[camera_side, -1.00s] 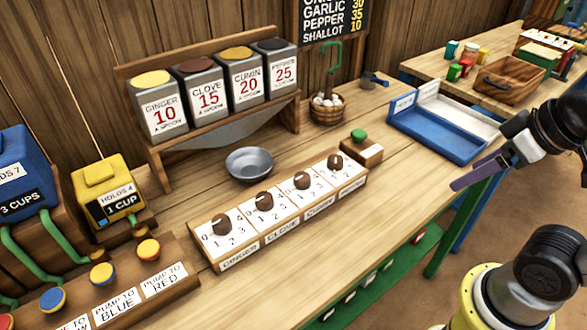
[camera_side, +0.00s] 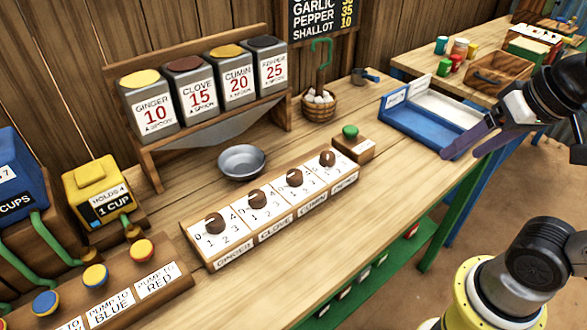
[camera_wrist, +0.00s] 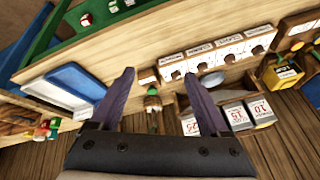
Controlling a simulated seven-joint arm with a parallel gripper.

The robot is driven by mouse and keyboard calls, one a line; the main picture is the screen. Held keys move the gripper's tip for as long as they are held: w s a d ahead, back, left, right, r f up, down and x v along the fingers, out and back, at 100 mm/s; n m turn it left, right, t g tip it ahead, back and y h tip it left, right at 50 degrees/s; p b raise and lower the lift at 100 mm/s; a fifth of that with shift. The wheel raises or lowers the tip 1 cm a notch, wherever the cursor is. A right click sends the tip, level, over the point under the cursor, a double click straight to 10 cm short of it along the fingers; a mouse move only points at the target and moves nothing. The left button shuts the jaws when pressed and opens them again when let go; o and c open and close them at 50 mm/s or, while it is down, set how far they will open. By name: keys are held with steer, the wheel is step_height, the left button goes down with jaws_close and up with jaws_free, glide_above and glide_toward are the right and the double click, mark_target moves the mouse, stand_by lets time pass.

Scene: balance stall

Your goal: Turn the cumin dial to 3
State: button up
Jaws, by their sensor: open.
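The cumin dial (camera_side: 294,178) is a brown round knob, third from the left on a wooden panel (camera_side: 210,262) with white number plates. Its pointer is too small to read. The ginger dial (camera_side: 215,224), clove dial (camera_side: 257,199) and pepper dial (camera_side: 327,159) stand in the same row. In the wrist view the dial row (camera_wrist: 215,62) lies beyond the fingertips, upper right. My gripper (camera_side: 465,147) is open and empty, over the right end of the table by the blue tray, well away from the dials. Its two purple fingers also show in the wrist view (camera_wrist: 160,82).
A grey bowl (camera_side: 242,162) sits behind the panel, under a rack of spice tins (camera_side: 237,75). A green button (camera_side: 350,131) on a wooden block stands right of the panel. The blue and white tray (camera_side: 415,125) is at the right. Pump buttons (camera_side: 142,250) lie at front left.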

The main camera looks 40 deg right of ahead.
steer(key=w+a+r+m+g, duration=0.1)
steer(key=w+a+r+m, duration=0.1)
steer(key=w+r+m, duration=0.6)
steer(key=m+g, duration=0.3)
steer(key=g, duration=0.2)
glide_above(294, 173)
steer(key=w, duration=0.1)
step_height(294, 173, down, 13)
steer(key=f, duration=0.9)
steer(key=s+f, duration=0.1)
steer(key=f, duration=0.4)
jaws_close()
